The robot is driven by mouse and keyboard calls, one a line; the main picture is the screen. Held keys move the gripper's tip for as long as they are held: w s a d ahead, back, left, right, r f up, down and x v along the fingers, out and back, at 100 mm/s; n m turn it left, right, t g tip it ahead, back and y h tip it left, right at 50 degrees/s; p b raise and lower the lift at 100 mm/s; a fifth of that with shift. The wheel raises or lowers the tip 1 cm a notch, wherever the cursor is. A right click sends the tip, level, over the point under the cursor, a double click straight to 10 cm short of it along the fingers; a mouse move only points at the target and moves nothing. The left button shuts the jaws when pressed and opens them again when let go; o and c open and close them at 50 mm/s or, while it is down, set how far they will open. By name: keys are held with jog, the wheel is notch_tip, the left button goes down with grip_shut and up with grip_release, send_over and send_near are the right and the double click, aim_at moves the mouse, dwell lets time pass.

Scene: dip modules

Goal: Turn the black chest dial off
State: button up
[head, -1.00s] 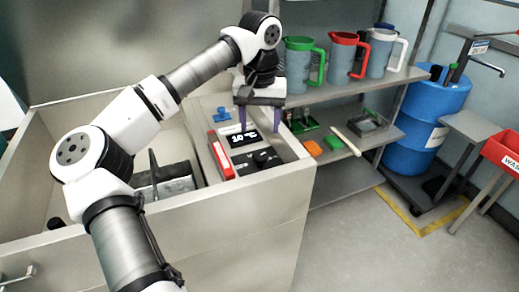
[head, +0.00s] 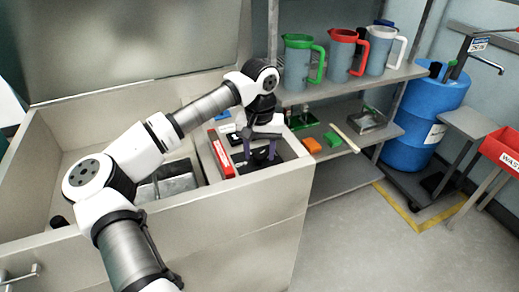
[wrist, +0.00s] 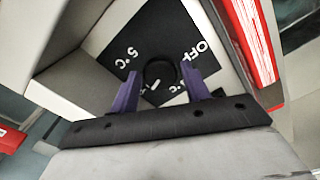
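The black chest dial (wrist: 160,74) is a round knob on a black panel (wrist: 118,48) with white print in the wrist view. "OFF" and "5°C" can be read there, and a small white mark shows below the knob. My gripper (wrist: 158,68) is open, its two purple fingers apart with one on either side of the dial. I cannot tell whether they touch it. In the head view my gripper (head: 261,153) is low over the black panel area at the chest's right end, and it hides the dial.
The chest (head: 250,215) is open, with its raised lid (head: 150,35) behind. A red box (head: 221,154) stands just left of the gripper and shows in the wrist view (wrist: 250,35). Shelves with pitchers (head: 303,60) are to the right. A blue barrel (head: 425,115) stands farther right.

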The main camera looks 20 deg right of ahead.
jog(key=c, duration=0.6)
jog(key=shift+c, duration=0.2)
